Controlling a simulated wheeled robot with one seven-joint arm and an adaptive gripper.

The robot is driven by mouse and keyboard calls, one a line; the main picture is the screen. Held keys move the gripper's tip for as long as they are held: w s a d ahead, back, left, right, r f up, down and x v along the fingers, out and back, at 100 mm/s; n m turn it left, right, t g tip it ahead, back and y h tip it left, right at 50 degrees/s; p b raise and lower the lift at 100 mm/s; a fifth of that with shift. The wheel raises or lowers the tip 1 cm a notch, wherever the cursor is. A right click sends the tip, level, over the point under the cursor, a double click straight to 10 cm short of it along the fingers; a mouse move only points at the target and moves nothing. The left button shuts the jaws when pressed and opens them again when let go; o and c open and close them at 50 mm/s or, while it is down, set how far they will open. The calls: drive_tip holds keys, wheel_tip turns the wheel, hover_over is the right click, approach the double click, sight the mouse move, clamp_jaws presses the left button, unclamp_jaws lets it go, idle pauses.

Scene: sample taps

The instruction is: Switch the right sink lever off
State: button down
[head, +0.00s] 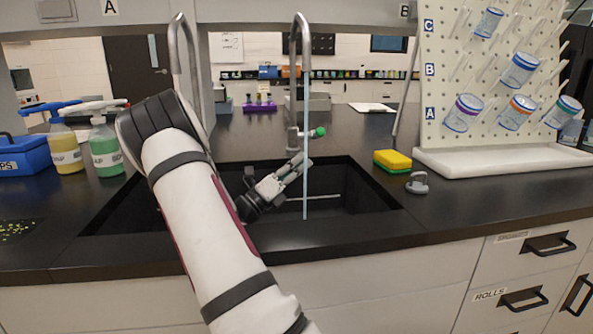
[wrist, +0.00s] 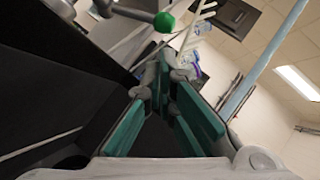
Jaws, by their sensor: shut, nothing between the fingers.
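The right tap (head: 299,32) has a tall curved spout, and a pale blue stream of water (head: 305,180) runs from it into the black sink. Its lever ends in a green knob (head: 319,132) that points to the right at the tap's base. In the wrist view the green knob (wrist: 164,22) is at the top, beyond the fingertips. The stream (wrist: 262,62) slants along the right. My gripper (head: 303,160) is over the sink, just below and left of the knob, apart from it as far as I see. Its teal-padded fingers (wrist: 168,85) are shut and empty.
The left tap (head: 180,40) rises behind my arm, which hides its base. A yellow-green sponge (head: 392,161) and a small grey object (head: 417,183) sit right of the sink. A pegboard rack (head: 440,90) stands farther right. Soap bottles (head: 105,150) and a blue caddy (head: 22,155) are left.

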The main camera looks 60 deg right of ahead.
sight(317, 133)
drive_tip(key=b+x, duration=0.1)
drive_tip(key=x, duration=0.5)
drive_tip(key=shift+d, duration=0.1)
drive_tip(key=shift+r+t+p, duration=0.25)
drive_tip(key=shift+t+p, duration=0.05)
drive_tip(key=shift+p, duration=0.05)
drive_tip(key=shift+r+n+p, duration=0.1)
drive_tip(key=shift+n+p, duration=0.3)
drive_tip(key=shift+p, duration=0.2)
